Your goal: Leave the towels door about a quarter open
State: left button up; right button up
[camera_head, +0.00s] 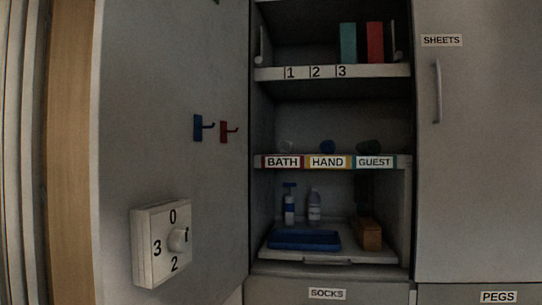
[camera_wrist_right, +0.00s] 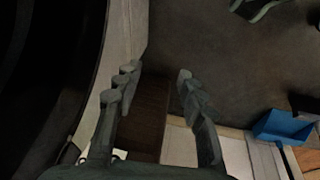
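A large grey door (camera_head: 165,90) stands wide open on the left in the head view, with its inner face showing. No towels label is readable, so I cannot tell for certain that this is the towels door. Beside it is the open cabinet (camera_head: 335,128) with its shelves. My right gripper (camera_wrist_right: 155,88) is open in the right wrist view, its two fingers well apart. A dark brown surface shows between and beyond them; I see no contact. Neither gripper shows in the head view.
The door carries a blue hook (camera_head: 203,127), a red hook (camera_head: 228,131) and a numbered dial box (camera_head: 161,243). A shut SHEETS door (camera_head: 475,150) has a vertical handle. The SOCKS drawer (camera_head: 290,291) lies below. A blue object (camera_wrist_right: 283,127) shows in the wrist view.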

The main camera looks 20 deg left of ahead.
aim_at(168, 140)
jog(key=j, duration=1)
jog(key=k+j, duration=0.1)
jog(key=j, duration=0.95)
jog(key=k+j+u, duration=0.1)
jog(key=u, duration=0.25)
